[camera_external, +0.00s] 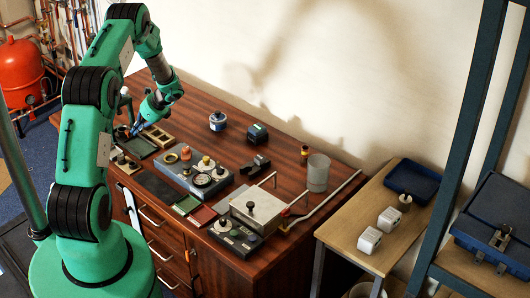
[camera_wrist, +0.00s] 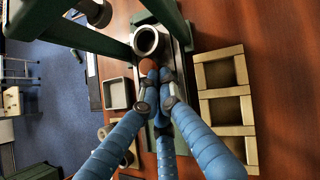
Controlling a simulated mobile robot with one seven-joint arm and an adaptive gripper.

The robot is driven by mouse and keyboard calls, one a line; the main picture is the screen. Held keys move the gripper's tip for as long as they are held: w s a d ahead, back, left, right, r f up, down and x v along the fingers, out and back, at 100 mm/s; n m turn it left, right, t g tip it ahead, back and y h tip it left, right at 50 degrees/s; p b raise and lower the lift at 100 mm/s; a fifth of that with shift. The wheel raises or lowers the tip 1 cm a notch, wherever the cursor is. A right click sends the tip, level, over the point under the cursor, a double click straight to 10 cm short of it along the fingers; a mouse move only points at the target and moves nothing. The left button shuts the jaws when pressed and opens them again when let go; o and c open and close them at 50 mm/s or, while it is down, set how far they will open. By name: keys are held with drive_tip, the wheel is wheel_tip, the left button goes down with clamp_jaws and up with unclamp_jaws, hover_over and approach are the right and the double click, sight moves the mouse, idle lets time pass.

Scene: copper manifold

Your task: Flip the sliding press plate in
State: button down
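My gripper (camera_wrist: 157,78) has blue padded fingers, drawn together at the tips in the wrist view. A small reddish-brown round part (camera_wrist: 150,64) lies right at the fingertips; I cannot tell whether they pinch it. Just beyond is a silver ring-shaped part (camera_wrist: 147,40) on a dark green press frame (camera_wrist: 172,14). The sliding press plate cannot be told apart clearly; the fingers cover part of the fixture. In the external view my gripper (camera_external: 138,127) is low at the bench's far left end, beside the press with its pale knob (camera_external: 124,91).
A tan compartment tray (camera_wrist: 225,90) stands close to the right of the fingers, and a small square box (camera_wrist: 118,93) to the left. The gauge panel (camera_external: 195,172) and metal box (camera_external: 256,208) stand farther along the wooden bench (camera_external: 235,150).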

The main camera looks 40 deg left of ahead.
drive_tip(key=shift+d, duration=0.1)
drive_tip(key=shift+w+d+r, duration=0.1)
drive_tip(key=shift+w+d, duration=0.15)
drive_tip(key=shift+d, duration=0.1)
drive_tip(key=d, duration=0.1)
drive_tip(key=w+d, duration=0.1)
drive_tip(key=shift+w+d+r+p, duration=0.25)
drive_tip(key=shift+d+r+p, duration=0.05)
drive_tip(key=shift+d+p, duration=0.1)
drive_tip(key=p+v, duration=0.1)
drive_tip(key=v, duration=0.8)
drive_tip(key=shift+d+r+p, duration=0.2)
drive_tip(key=shift+r+p, duration=0.1)
drive_tip(key=shift+p, duration=0.05)
drive_tip(key=shift+w+r, duration=0.1)
